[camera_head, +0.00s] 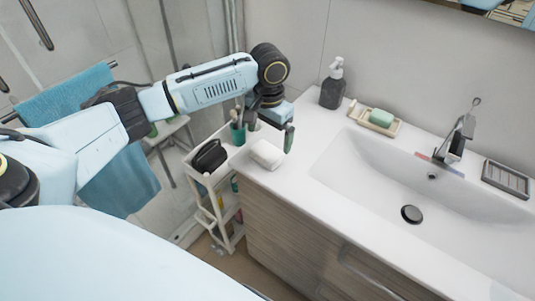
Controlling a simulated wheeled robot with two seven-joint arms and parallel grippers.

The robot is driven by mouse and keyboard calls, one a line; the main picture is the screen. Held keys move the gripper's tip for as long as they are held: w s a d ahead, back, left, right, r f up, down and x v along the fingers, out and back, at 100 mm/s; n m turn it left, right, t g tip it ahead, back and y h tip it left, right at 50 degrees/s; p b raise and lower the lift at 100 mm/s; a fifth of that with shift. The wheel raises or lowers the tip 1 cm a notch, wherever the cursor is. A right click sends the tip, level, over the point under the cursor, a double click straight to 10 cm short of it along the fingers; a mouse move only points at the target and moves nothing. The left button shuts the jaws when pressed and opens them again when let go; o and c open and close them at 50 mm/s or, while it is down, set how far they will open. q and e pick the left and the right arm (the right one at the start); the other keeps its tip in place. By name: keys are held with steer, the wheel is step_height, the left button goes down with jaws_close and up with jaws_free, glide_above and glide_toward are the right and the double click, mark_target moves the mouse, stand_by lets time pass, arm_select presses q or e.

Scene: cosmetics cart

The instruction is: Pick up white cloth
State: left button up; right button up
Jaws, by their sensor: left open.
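My left gripper (279,133) is above and just behind the cloth, pointing down. My right gripper is not in view.
A white cart (199,178) with a black pouch (209,156) and a green cup (237,133) stands left of the counter. A soap dispenser (333,85), a soap dish (371,121), the faucet (459,133) and the basin (400,175) are to the right.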

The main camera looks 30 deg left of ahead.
mark_target(267, 150)
arm_select(q)
steer(key=shift+f, duration=0.75)
steer(key=f, duration=0.4)
steer(key=shift+s+a+f, duration=0.15)
steer(key=shift+s+f, duration=0.05)
steer(key=shift+f, duration=0.35)
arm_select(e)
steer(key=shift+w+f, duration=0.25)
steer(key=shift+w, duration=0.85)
arm_select(q)
steer(key=c, duration=1)
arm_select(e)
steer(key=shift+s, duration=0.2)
